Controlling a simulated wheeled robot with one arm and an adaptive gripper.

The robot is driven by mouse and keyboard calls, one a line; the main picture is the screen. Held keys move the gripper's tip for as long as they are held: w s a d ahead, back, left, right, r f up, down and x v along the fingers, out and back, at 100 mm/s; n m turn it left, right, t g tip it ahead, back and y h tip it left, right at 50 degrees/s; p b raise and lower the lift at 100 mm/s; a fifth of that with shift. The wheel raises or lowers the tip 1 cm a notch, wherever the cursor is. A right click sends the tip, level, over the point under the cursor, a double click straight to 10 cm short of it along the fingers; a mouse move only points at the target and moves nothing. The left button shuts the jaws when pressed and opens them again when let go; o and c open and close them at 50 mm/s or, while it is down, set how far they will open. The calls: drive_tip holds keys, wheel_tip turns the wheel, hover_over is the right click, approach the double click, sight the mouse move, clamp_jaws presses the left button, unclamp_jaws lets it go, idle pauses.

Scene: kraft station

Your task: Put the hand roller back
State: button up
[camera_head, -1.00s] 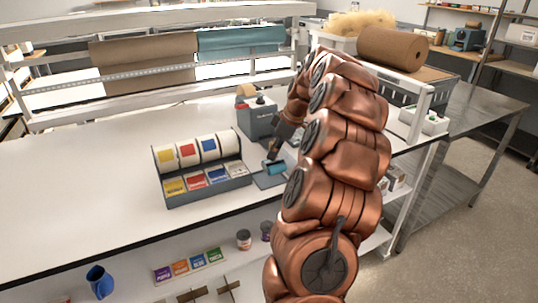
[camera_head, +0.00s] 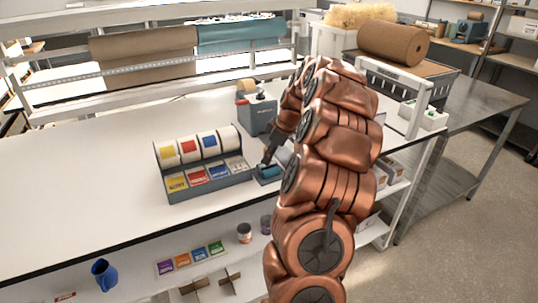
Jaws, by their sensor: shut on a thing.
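My gripper (camera_head: 272,149) reaches down to the white bench from the right, its dark fingers shut on the hand roller. The hand roller (camera_head: 266,170) shows as a small dark and teal piece just below the fingertips. It is at its grey-blue base, right beside the label dispenser rack. I cannot tell whether the roller touches the base or sits just above it. My copper arm hides the bench to the right of the gripper and part of the base.
The label dispenser rack (camera_head: 211,186) stands close to the left of the gripper. A grey tape dispenser (camera_head: 259,115) stands just behind it. The bench (camera_head: 80,200) is clear at left. Brown and teal paper rolls (camera_head: 240,36) hang at the back.

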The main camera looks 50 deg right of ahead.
drive_tip(key=shift+f, duration=0.15)
drive_tip(key=o, duration=1)
drive_tip(key=shift+c, duration=0.2)
drive_tip(key=shift+r, duration=0.3)
drive_tip(key=b+v, duration=0.3)
drive_tip(key=v, duration=0.8)
drive_tip(key=shift+s+r+b, duration=0.2)
drive_tip(key=shift+r+b, duration=0.15)
